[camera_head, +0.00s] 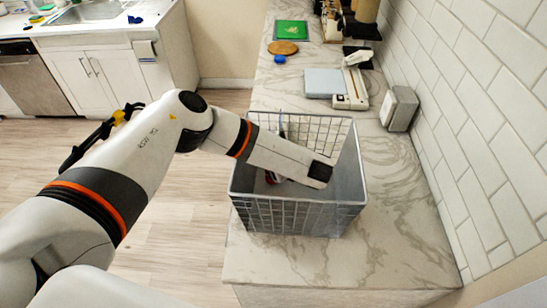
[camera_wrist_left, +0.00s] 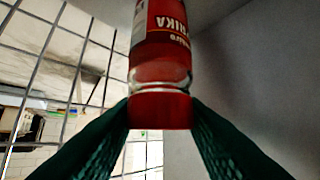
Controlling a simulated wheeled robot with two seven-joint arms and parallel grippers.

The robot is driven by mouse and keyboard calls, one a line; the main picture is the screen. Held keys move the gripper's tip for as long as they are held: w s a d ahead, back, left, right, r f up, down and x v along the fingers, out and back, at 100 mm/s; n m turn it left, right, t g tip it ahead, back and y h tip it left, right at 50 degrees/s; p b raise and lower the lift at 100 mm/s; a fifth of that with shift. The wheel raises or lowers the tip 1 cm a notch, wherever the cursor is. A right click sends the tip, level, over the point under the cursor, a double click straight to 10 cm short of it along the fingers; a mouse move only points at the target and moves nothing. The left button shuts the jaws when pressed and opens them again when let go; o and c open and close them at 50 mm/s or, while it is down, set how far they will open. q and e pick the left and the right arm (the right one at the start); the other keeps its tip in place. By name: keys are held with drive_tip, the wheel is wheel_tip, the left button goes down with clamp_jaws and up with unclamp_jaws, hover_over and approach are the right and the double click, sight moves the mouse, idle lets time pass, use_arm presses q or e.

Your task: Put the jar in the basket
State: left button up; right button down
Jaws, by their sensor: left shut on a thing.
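The jar is a red-labelled spice jar with a red lid; in the left wrist view the jar (camera_wrist_left: 160,62) stands out from between my fingers, with its lid pinched between them. A small red part of the jar (camera_head: 272,179) shows in the head view, below my forearm inside the basket. My left gripper (camera_wrist_left: 160,112) has green fingers shut on the lid; in the head view it is mostly hidden by the arm. The grey wire basket (camera_head: 295,220) stands on the marble counter, with my left arm reaching over its left rim. I cannot tell whether the jar touches the basket floor.
The counter in front of the basket is clear.

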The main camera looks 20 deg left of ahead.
use_arm(q)
drive_tip(key=o, duration=1)
drive_tip(key=shift+o, duration=0.2)
drive_tip(key=shift+r, duration=0.1)
drive_tip(key=shift+s+d, duration=0.15)
drive_tip(key=shift+d, duration=0.05)
drive_tip(key=b+v, duration=0.2)
drive_tip(key=v, duration=0.5)
drive_tip(key=shift+d, duration=0.1)
